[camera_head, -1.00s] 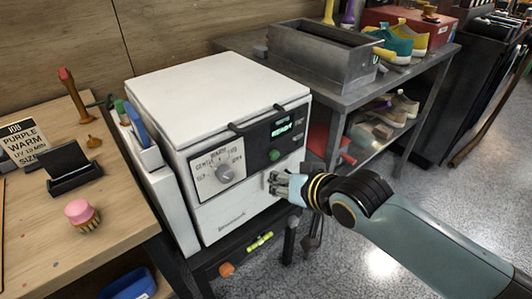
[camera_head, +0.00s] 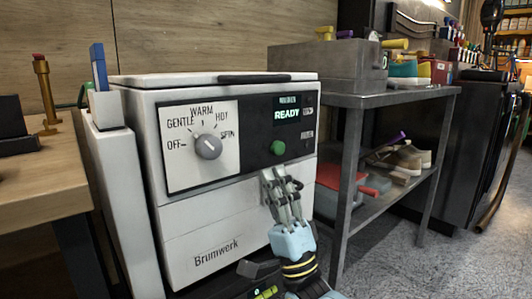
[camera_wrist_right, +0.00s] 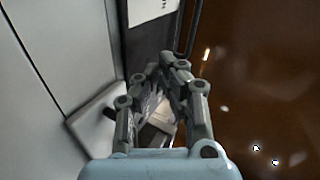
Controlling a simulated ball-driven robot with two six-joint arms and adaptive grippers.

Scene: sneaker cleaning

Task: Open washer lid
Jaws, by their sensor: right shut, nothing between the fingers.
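The white washer (camera_head: 215,212) stands in the middle of the head view, with a dial, a green button (camera_head: 278,148) and a display reading READY on its front. Its lid (camera_head: 165,82) lies flat and shut on top, with a dark handle (camera_head: 255,78) along the front edge. My right gripper (camera_head: 279,172) is shut and empty, fingers pointing up, in front of the washer just below the green button. It is below the handle and apart from it. In the right wrist view the gripper (camera_wrist_right: 163,75) is beside the white washer side (camera_wrist_right: 65,60). My left gripper is not in view.
A grey metal table (camera_head: 385,98) with a metal bin (camera_head: 325,65) stands to the right, with shoes (camera_head: 402,157) on its lower shelf. A wooden bench (camera_head: 40,190) is at the left. A white holder (camera_head: 105,108) hangs at the washer's left side. Floor is clear at right.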

